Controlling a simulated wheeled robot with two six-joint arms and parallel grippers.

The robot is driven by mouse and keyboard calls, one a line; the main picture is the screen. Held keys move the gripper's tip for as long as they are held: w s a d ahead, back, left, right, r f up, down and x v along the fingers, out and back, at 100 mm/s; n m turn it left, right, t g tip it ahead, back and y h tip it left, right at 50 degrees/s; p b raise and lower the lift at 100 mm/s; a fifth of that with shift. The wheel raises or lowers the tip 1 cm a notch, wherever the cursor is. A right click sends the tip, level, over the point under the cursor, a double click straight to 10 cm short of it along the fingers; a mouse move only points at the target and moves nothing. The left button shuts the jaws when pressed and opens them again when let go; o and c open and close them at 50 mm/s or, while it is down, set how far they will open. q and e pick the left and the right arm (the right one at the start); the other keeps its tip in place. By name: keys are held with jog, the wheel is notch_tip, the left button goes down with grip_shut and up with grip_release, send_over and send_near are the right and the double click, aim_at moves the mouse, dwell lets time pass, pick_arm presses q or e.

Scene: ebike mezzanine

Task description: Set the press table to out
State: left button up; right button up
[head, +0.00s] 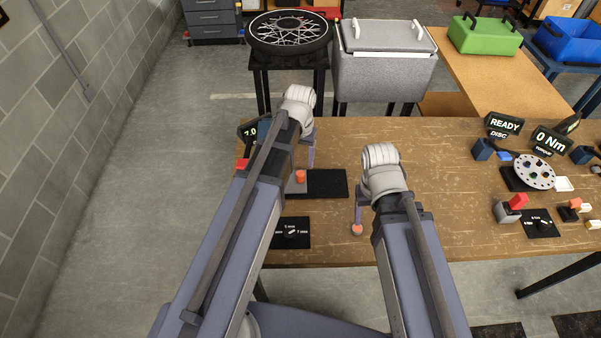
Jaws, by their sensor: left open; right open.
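What looks like the press table is a small grey plate (297,188) with an orange knob (300,176) on it. It sits at the left end of a flat black base (327,184) on the wooden bench. My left arm hides part of this station. My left gripper (311,155) is open just behind and to the right of the orange knob, apart from it in the picture. My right gripper (358,214) is open to the right of and in front of the black base. A small orange spot shows at its tip; I cannot tell what it belongs to.
A dial plate (290,232) marked in mm lies at the bench's front left. A display (249,131) reads 7.0. A red part (242,164) shows beside my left arm. At right are a READY display (503,125) and a perforated disc (534,172). The bench middle (450,200) is clear.

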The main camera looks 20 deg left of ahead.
aim_at(300, 173)
pick_arm(q)
notch_tip(300, 173, down, 7)
jog(key=b, duration=0.6)
jog(key=shift+r, duration=0.15)
pick_arm(e)
notch_tip(300, 173, down, 7)
jog(key=shift+r, duration=0.15)
pick_arm(q)
jog(key=shift+c, duration=0.3)
grip_shut()
